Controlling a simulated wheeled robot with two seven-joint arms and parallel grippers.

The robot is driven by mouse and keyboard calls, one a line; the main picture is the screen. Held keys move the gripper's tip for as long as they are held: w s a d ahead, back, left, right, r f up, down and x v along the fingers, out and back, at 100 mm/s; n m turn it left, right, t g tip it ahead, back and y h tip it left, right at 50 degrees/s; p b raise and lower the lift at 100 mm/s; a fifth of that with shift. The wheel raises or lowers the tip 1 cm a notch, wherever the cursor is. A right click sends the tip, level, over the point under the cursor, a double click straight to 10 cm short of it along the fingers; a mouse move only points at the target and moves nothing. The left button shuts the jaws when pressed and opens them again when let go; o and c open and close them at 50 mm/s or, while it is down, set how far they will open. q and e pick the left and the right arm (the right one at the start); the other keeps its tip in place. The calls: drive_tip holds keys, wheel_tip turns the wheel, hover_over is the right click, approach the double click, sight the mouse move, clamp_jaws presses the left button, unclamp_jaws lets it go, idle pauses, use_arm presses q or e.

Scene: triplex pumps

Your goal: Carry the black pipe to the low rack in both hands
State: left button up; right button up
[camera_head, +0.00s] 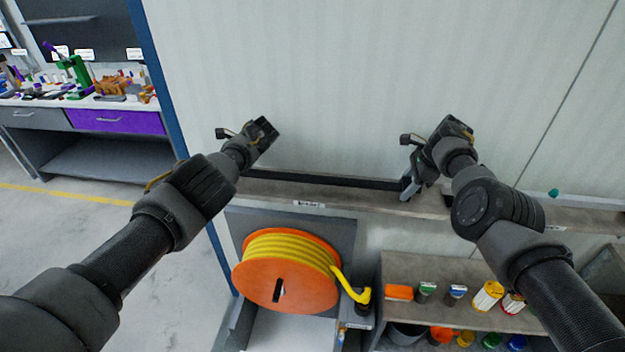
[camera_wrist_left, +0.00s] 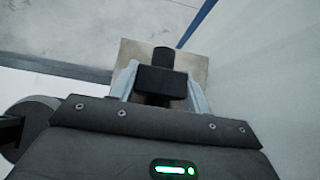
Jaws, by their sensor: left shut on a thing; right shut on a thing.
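The black pipe (camera_head: 330,180) lies level from left to right in the head view, at the wall-side ledge (camera_head: 310,193); I cannot tell whether it touches the ledge. My right gripper (camera_head: 408,187) is shut on its right end, grey fingers pointing down. My left gripper's fingers are hidden behind my arm in the head view. In the left wrist view, my left gripper (camera_wrist_left: 161,88) is shut on the pipe's dark end (camera_wrist_left: 162,58), between both fingers. I cannot tell which of the shelves is the low rack.
Below the ledge stands an orange reel (camera_head: 285,290) with yellow hose. To its right, a low shelf (camera_head: 420,265) holds several small containers. A pale wall (camera_head: 330,80) rises behind. A workbench (camera_head: 110,160) with a purple drawer is at the left, with clear floor (camera_head: 60,240) before it.

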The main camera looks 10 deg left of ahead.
use_arm(q)
drive_tip(key=shift+r, duration=0.1)
clamp_jaws()
use_arm(e)
drive_tip(key=shift+w+r, duration=0.1)
drive_tip(key=shift+r, duration=0.05)
clamp_jaws()
